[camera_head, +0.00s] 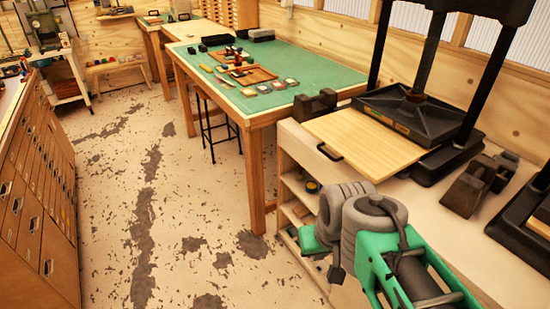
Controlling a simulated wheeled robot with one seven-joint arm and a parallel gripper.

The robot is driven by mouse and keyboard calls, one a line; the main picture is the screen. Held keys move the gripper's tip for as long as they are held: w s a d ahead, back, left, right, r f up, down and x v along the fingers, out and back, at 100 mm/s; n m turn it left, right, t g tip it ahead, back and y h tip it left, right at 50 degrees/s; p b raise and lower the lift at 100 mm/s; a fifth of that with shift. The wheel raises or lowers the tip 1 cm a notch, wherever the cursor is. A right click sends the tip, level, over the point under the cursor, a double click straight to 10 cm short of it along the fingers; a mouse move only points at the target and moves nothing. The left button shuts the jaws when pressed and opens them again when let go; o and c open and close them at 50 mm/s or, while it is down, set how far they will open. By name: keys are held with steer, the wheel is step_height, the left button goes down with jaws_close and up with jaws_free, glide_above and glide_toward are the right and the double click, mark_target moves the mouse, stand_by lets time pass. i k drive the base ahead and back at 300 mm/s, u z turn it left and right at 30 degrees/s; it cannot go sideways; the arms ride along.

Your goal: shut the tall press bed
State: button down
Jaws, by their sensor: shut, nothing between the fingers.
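The tall press (432,118) stands on the pale bench at the right, with black posts and a heavy black top cut off by the upper edge of the picture. Its bed (362,141), a flat light-wood board, sticks out of the press toward the left and front. A dark bar handle (329,152) is on the bed's outer left edge. My green and grey arm is folded at the lower right, in front of the bench and below the bed, apart from the handle. I cannot make out my gripper's fingers.
A pale bench (470,238) with open shelves carries the press, a dark metal block (468,190) and part of another press (530,215). A green-topped table (290,65) with tools stands behind. A drawer cabinet (40,185) is at left. The floor (165,200) between is clear.

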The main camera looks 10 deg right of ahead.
mark_target(374, 149)
steer(key=u, duration=0.8)
steer(key=k, duration=1)
steer(key=z, duration=0.95)
steer(key=i, duration=1)
steer(key=u, duration=0.05)
steer(key=k, duration=0.65)
steer(key=u, duration=0.7)
steer(key=i, duration=0.75)
steer(key=u, duration=0.7)
steer(key=i, duration=0.4)
steer(key=z, duration=0.05)
